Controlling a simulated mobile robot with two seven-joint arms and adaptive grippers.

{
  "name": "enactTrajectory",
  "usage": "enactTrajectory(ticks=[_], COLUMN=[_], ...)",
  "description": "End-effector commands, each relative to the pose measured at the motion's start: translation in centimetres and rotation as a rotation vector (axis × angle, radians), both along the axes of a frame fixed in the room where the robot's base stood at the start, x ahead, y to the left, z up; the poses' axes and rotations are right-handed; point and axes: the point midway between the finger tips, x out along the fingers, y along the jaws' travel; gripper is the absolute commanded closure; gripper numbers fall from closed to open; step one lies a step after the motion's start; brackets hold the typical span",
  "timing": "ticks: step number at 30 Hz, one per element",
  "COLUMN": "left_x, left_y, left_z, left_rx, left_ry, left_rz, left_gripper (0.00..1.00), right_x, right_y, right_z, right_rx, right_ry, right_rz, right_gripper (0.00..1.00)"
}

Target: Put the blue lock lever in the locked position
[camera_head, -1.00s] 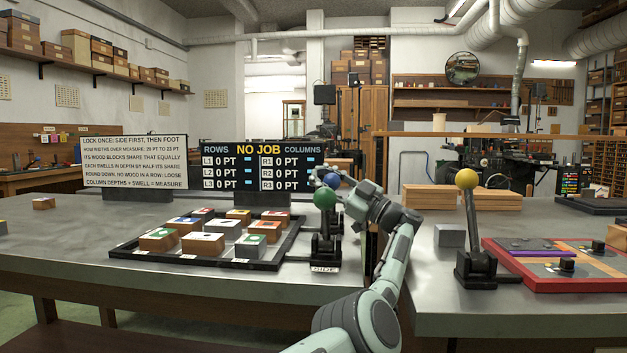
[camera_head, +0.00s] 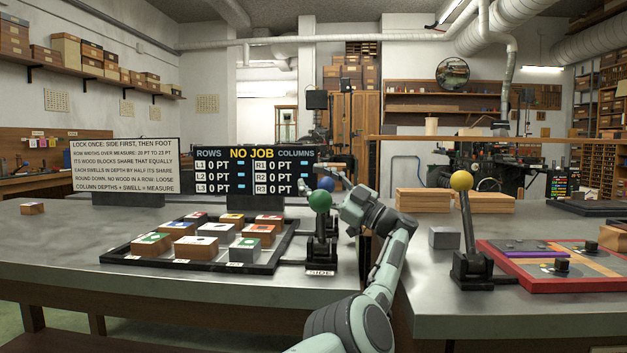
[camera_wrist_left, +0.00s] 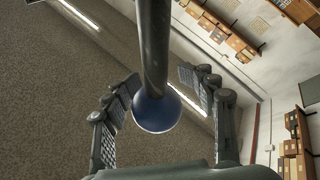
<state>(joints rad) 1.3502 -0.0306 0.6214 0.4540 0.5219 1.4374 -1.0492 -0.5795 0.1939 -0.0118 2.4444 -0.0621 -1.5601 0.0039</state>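The blue lock lever's ball knob (camera_head: 326,184) stands behind the green-knobbed lever (camera_head: 319,201) at the right end of the type tray (camera_head: 268,262). My left gripper (camera_head: 333,182) is at the blue knob, reaching in from the right. In the left wrist view the blue knob (camera_wrist_left: 157,110) and its dark shaft lie between the two spread fingers of my left gripper (camera_wrist_left: 160,88). Gaps show between the knob and both fingers. The lower part of the blue lever is hidden in the head view by the green lever and its mount. My right gripper is out of view.
A yellow-knobbed lever (camera_head: 461,181) stands on the right table beside a grey block (camera_head: 444,238) and a red-framed board (camera_head: 560,283). A display board (camera_head: 254,171) and a sign (camera_head: 124,165) stand behind the tray. The table's front left is clear.

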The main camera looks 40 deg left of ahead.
Motion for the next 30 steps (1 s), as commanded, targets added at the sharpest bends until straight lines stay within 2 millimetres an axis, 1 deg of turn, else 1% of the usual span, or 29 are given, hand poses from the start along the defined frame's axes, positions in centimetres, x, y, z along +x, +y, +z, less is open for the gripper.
enactTrajectory(ticks=[5, 8, 11, 18, 22, 26, 30], left_x=[0.0, 0.0, 0.0, 0.0, 0.0, 0.0, 0.0], left_y=[0.0, 0.0, 0.0, 0.0, 0.0, 0.0, 0.0], left_z=[0.1, 0.5, 1.8, 6.4, 8.5, 9.7, 10.1], left_rx=[0.001, 0.001, 0.001, 0.001, 0.001, 0.001, 0.000], left_ry=[0.000, -0.001, -0.004, -0.004, -0.003, 0.000, 0.001], left_rz=[-0.001, -0.002, -0.001, -0.001, -0.001, -0.001, 0.000], left_gripper=[0.46, 0.46, 0.46, 0.46, 0.46, 0.46, 0.46], right_x=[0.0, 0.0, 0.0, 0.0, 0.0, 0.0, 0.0], right_y=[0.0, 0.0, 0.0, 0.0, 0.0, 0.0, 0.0], right_z=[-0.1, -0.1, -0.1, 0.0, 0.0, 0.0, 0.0], right_rx=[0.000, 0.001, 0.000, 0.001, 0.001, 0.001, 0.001], right_ry=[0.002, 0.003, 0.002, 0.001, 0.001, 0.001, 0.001], right_rz=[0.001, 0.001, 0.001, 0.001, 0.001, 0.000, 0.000], right_gripper=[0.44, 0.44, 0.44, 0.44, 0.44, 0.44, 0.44])
